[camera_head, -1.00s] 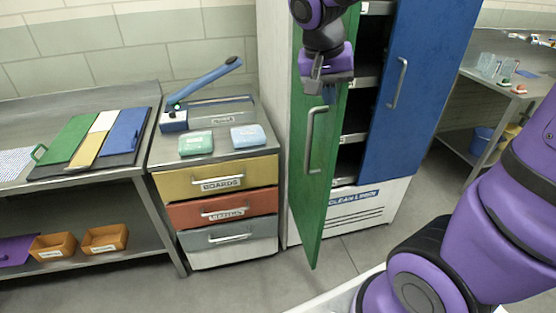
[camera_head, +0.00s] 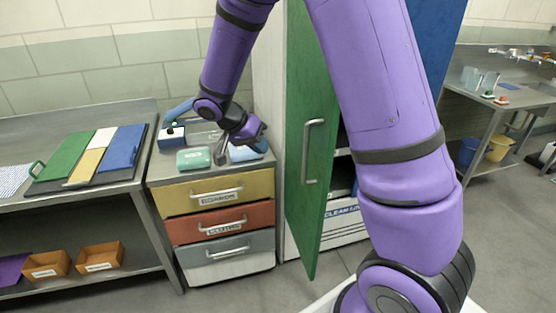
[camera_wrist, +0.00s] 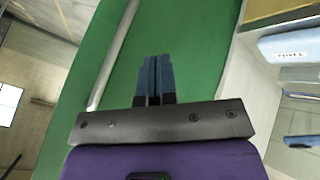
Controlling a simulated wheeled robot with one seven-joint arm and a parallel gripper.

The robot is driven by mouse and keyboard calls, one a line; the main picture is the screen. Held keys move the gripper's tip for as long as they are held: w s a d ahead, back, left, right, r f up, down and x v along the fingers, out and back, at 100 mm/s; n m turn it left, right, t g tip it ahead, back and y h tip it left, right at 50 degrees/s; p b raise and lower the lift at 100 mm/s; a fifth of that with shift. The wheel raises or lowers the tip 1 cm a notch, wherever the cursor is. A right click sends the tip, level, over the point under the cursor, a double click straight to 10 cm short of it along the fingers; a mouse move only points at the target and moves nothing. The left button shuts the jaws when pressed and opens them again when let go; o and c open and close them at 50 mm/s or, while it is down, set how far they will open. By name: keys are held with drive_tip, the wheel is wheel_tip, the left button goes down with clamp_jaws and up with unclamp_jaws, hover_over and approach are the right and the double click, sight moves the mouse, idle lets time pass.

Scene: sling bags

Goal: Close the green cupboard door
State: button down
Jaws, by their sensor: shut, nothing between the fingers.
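The green cupboard door (camera_head: 312,215) stands open, swung out toward me from the tall white cupboard. Its silver bar handle (camera_head: 309,150) is on the face turned left in the head view. My gripper (camera_head: 221,158) is left of the door, above the front of the drawer unit. In the wrist view, my shut, empty fingers (camera_wrist: 155,62) appear in front of the green face (camera_wrist: 190,45), with the handle (camera_wrist: 115,55) to their left. I cannot tell whether they touch the door. My arm hides much of the cupboard opening in the head view.
The drawer unit (camera_head: 218,192) stands left of the cupboard, with a green box (camera_head: 193,158) and a blue box (camera_head: 248,151) on top. A blue door (camera_head: 434,50) is right of the opening. Floor in front of the drawers is clear.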

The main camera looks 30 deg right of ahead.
drive_tip(key=s+d+f, duration=0.4)
drive_tip(key=d+f, duration=0.3)
drive_tip(key=d, duration=0.1)
drive_tip(key=shift+s+f, duration=0.25)
drive_tip(key=shift+f, duration=0.05)
drive_tip(key=shift+d, duration=0.15)
